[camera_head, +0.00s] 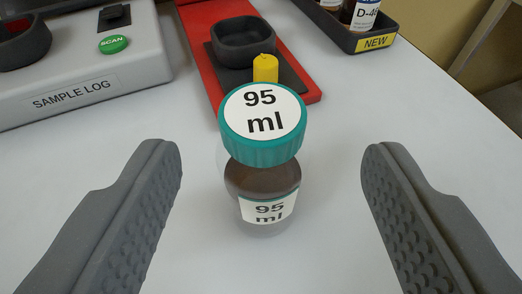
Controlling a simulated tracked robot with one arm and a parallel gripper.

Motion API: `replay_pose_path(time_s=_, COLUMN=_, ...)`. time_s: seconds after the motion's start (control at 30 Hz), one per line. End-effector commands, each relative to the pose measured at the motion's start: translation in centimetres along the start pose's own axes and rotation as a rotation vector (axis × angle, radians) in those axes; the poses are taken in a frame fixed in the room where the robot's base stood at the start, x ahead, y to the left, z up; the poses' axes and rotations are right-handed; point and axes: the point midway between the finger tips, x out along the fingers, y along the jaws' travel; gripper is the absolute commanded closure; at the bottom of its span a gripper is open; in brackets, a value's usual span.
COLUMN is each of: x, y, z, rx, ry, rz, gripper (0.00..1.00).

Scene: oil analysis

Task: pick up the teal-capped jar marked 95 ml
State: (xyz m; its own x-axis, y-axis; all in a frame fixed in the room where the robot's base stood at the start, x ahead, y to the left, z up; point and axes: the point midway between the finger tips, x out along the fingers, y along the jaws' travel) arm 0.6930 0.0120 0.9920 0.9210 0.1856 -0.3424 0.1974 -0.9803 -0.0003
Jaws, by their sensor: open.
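The teal-capped jar (262,160) stands upright on the white table in the middle of the view. Its cap has a white disc reading "95 ml", and its brown body has a label with the same marking. My gripper (271,165) is open, with one grey finger to the left of the jar and one to the right. There is a clear gap between each finger and the jar, and neither touches it.
Behind the jar is a red base (204,68) with a dark cup (244,42) and a yellow peg (265,68). A grey "SAMPLE LOG" box (130,70) with a green SCAN button stands at back left. A dark "NEW" tray (345,36) holding bottles is at back right.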

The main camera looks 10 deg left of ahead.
Motion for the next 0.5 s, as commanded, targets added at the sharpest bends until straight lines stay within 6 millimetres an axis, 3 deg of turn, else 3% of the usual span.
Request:
replay_pose_path(time_s=0.1, x=1.7, y=0.0, z=0.3, rx=0.0, ry=-0.003, rz=0.0, gripper=0.41)
replay_pose_path(time_s=0.5, x=4.5, y=-0.2, z=0.6, rx=-0.002, ry=0.0, rz=0.0, gripper=0.41)
